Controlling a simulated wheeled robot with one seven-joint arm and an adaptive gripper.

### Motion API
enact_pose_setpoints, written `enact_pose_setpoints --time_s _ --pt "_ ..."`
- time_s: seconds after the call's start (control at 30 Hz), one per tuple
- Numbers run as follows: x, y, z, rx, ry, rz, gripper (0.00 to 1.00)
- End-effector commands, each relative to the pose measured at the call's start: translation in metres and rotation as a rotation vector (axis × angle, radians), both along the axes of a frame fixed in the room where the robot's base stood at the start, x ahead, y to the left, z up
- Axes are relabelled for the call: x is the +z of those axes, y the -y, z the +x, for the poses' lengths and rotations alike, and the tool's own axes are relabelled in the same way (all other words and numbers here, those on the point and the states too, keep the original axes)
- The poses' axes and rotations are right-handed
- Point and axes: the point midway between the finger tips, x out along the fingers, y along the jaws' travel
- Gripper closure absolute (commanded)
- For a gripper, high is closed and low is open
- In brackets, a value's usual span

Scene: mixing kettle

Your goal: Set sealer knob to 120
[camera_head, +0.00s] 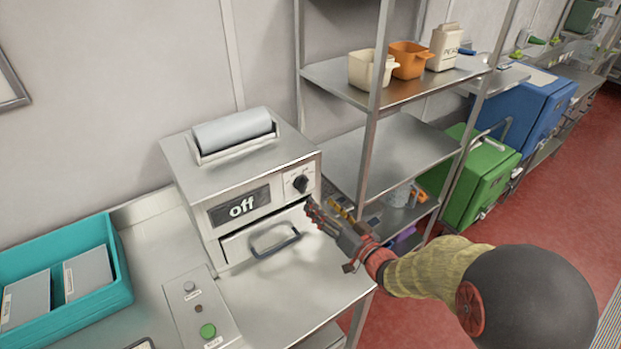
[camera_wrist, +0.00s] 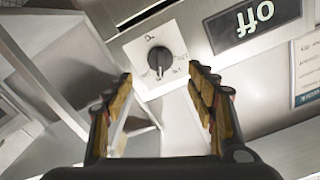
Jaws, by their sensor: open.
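The sealer (camera_head: 235,175) is a boxy metal machine on the steel counter, with a grey roll on top. Its display (camera_head: 240,206) reads "off". The black sealer knob (camera_head: 300,184) sits on a white dial plate at the right of the display. In the wrist view the knob (camera_wrist: 159,59) lies ahead of my fingers, between their lines; the view is turned over and the dial marks are too small to read surely. My gripper (camera_head: 325,210) is open and empty, just below and right of the knob, apart from it. It also shows in the wrist view (camera_wrist: 163,82).
A drawer handle (camera_head: 274,240) juts out below the display. A control box (camera_head: 203,312) with a green button stands in front. A teal bin (camera_head: 60,270) is at the left. A metal shelf (camera_head: 395,85) rises close at the right.

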Motion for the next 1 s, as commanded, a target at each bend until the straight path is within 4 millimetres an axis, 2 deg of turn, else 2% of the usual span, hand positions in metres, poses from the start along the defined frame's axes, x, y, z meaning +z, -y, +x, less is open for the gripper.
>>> enact_pose_setpoints --time_s 0.27,0.8,1.0 --pt "0.002 -0.008 0.011 0.002 -0.005 0.022 0.44" --pt "0.001 -0.040 0.060 0.000 -0.004 0.020 0.44" --pt "0.002 -0.041 0.062 -0.002 -0.005 0.020 0.44"
